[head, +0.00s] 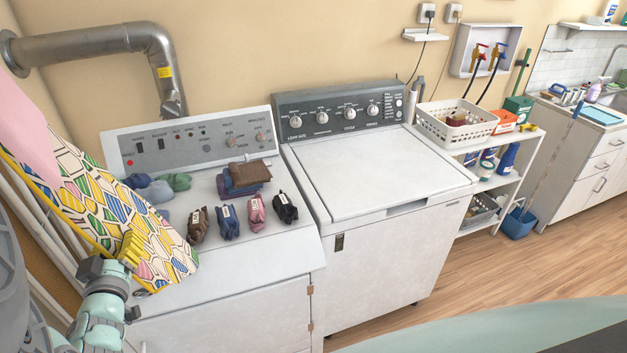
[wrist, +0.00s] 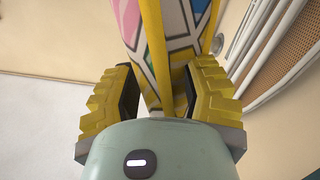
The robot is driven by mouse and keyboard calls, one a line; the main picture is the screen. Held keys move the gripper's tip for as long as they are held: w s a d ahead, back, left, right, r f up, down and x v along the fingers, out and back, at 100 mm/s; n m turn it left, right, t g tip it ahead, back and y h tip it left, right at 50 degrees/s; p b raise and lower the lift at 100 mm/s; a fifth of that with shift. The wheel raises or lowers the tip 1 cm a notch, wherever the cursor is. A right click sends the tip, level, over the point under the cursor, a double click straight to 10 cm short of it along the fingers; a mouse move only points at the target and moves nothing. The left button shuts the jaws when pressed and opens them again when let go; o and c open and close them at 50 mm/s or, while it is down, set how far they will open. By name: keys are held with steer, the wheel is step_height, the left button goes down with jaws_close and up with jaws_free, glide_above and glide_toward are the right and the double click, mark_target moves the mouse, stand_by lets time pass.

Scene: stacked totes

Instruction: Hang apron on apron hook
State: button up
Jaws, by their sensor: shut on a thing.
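The apron (head: 85,205) has a colourful geometric print with yellow edging and a pink area above. It spreads across the left of the head view, in front of the dryer's left side. My gripper (head: 131,247), with yellow fingers, is at its lower part. In the wrist view, the apron (wrist: 172,45) runs up and away from between the two fingers of my gripper (wrist: 163,92), which is shut on it. I cannot make out an apron hook in either view.
A dryer (head: 225,255) with folded cloths and several small bundles on top stands close to my gripper. A washer (head: 380,175) stands to its right. A metal duct (head: 90,44) runs along the wall above. White pipes and a brown perforated panel (wrist: 294,40) are beside the apron.

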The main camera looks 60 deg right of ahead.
steer(key=shift+s+a+f+m+g+h+p, duration=0.1)
steer(key=shift+s+a+m+g+h+p, duration=0.25)
steer(key=shift+g+h+p, duration=0.35)
steer(key=shift+s+a+g+h+p, duration=0.5)
steer(key=shift+s+g+h+p, duration=0.1)
steer(key=shift+p, duration=0.05)
steer(key=w+a+f+b, duration=0.2)
steer(key=w+a+b, duration=0.3)
steer(key=a, duration=0.3)
steer(key=shift+w, duration=0.5)
steer(key=shift+a+f, duration=0.1)
steer(key=shift+f, duration=0.05)
stand_by(0.4)
